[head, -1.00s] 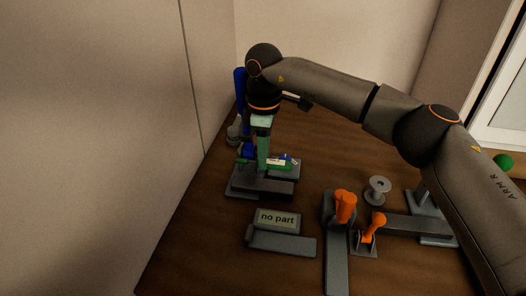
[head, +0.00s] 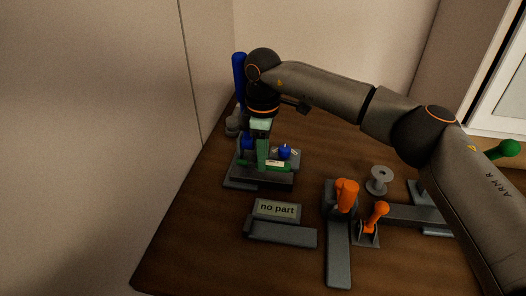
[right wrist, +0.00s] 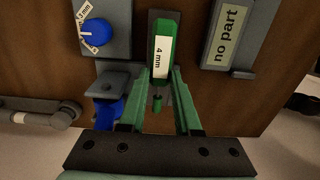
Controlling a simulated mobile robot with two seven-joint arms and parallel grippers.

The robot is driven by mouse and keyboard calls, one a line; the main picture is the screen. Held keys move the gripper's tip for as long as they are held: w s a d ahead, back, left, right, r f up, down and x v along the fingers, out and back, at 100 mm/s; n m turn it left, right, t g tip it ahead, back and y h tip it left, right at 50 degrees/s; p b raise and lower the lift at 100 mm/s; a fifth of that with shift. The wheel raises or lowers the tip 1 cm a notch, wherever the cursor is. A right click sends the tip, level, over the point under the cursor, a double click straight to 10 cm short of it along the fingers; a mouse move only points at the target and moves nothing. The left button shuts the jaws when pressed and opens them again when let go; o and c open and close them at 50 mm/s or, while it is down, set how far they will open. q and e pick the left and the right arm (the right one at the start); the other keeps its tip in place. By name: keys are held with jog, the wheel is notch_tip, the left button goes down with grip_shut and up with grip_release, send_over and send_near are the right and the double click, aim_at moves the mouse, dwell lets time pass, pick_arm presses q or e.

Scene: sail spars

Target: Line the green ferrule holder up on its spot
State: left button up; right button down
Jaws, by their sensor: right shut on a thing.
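My right gripper (head: 264,160) reaches down over the grey fixture at the back left of the table. In the right wrist view its two green fingers (right wrist: 161,80) are shut on the green ferrule holder (right wrist: 165,38), which bears a "4 mm" label. In the head view the holder (head: 273,165) is partly hidden by the fingers and stands over the dark front part of the fixture (head: 262,181). I cannot tell whether it touches the fixture. A small green peg (right wrist: 157,103) shows between the fingers. My left gripper is in neither view.
A blue knob (head: 285,151) with a "3 mm" label (right wrist: 86,12) stands beside the holder. A "no part" sign (head: 277,209) lies in front. Orange levers (head: 346,194) and a grey spool (head: 379,179) are to the right. A blue post (head: 239,72) rises behind.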

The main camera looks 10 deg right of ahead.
jog(key=shift+r, duration=0.15)
dwell(0.4)
jog(key=shift+f+b, duration=0.65)
jog(key=shift+f, duration=0.65)
jog(key=shift+r, duration=0.1)
jog(key=c, duration=0.5)
grip_release()
jog(key=shift+c, duration=0.9)
jog(key=shift+r, duration=0.1)
jog(key=shift+r+p, duration=2.4)
jog(key=shift+r, duration=1.05)
